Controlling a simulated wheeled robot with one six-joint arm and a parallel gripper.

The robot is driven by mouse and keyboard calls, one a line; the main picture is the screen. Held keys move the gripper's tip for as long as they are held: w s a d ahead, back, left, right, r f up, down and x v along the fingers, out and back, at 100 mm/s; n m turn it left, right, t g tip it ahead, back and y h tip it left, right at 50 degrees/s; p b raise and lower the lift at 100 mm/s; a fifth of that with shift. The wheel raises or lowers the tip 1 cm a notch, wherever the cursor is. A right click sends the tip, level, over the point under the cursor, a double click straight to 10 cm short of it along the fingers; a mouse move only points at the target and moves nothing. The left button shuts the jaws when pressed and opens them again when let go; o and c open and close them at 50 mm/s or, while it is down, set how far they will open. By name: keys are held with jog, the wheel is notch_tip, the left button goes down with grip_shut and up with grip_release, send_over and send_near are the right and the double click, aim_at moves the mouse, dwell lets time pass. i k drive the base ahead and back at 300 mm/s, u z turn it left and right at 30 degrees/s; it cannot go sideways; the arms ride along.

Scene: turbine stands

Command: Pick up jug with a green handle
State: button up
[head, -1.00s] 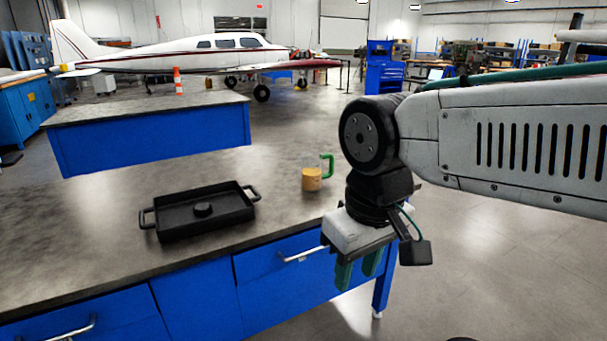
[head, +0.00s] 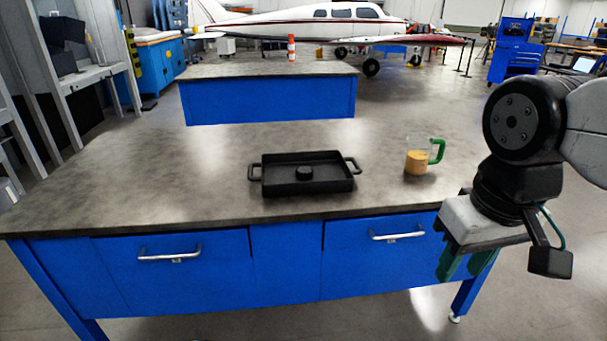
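The jug (head: 417,161) is clear with an orange-brown content and a green handle on its right side. It stands upright on the grey worktop, right of the black tray. My gripper (head: 465,265) hangs pointing down at the right, in front of the bench's front right edge, nearer to me than the jug and apart from it. Its two green fingers show a gap between them, and nothing is seen between them.
The worktop (head: 150,200) is clear at left. Blue drawers with metal handles front the bench.

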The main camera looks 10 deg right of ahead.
aim_at(420, 145)
jog(key=z, duration=0.6)
jog(key=i, duration=0.5)
jog(key=z, duration=0.5)
jog(key=i, duration=0.85)
jog(key=u, duration=0.4)
